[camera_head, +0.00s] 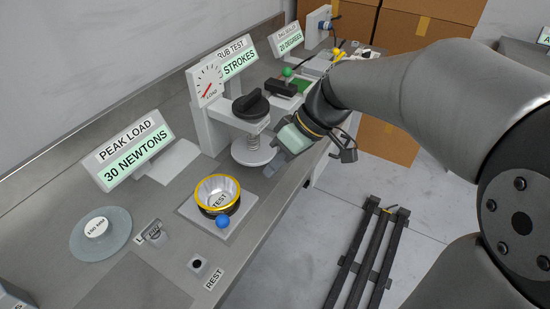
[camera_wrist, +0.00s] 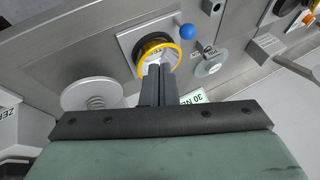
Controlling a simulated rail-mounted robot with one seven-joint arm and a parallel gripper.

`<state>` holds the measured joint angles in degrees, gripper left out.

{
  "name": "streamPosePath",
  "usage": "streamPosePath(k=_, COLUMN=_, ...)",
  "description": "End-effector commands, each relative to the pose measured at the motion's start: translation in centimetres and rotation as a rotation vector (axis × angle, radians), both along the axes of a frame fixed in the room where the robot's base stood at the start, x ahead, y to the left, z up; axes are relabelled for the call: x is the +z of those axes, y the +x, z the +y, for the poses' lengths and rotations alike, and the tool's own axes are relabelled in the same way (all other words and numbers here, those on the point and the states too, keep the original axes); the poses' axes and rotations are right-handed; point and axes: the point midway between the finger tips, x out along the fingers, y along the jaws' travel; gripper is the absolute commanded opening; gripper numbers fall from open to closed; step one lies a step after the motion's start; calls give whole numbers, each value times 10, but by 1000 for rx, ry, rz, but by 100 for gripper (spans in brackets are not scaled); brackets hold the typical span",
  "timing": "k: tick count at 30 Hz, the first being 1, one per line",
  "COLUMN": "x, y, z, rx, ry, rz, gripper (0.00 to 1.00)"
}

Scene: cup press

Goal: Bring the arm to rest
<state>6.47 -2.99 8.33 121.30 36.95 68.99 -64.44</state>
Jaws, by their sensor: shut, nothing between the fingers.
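My gripper (camera_head: 274,169) is shut and empty. In the head view it hangs over the front edge of the bench, just right of the press's round plate. In the wrist view the closed fingers (camera_wrist: 156,84) point toward the yellow-rimmed cup (camera_wrist: 160,50); whether they touch it cannot be told from that view. In the head view the cup (camera_head: 218,194) stands on a square pad, apart from my gripper, with a blue ball (camera_head: 222,221) at its front. The press (camera_head: 228,105) has a black knob and a dial. A small block near the REST label (camera_head: 214,279) has a dark hole.
A sign reading 30 NEWTONS (camera_head: 130,150) stands at the back of the bench. A round grey disc (camera_head: 100,233) lies at the left. Further stations with a green-topped lever (camera_head: 287,73) stand beyond the press. A dark rail (camera_head: 368,255) runs along the floor; cardboard boxes (camera_head: 432,30) stand behind.

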Motion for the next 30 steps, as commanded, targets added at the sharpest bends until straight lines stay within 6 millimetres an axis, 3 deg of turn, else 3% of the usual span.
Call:
streamPosePath(k=14, x=-1, y=-2, z=-2, rx=-12, ry=-12, rz=7, gripper=0)
streamPosePath(k=17, x=-9, y=-18, z=-13, rx=-90, ry=-86, rz=53, gripper=0)
streamPosePath(k=24, x=-43, y=-87, z=-76, rx=-521, ry=-411, rz=174, gripper=0)
streamPosePath(k=30, x=-61, y=-119, z=-110, rx=-779, ry=-538, rz=174, gripper=0)
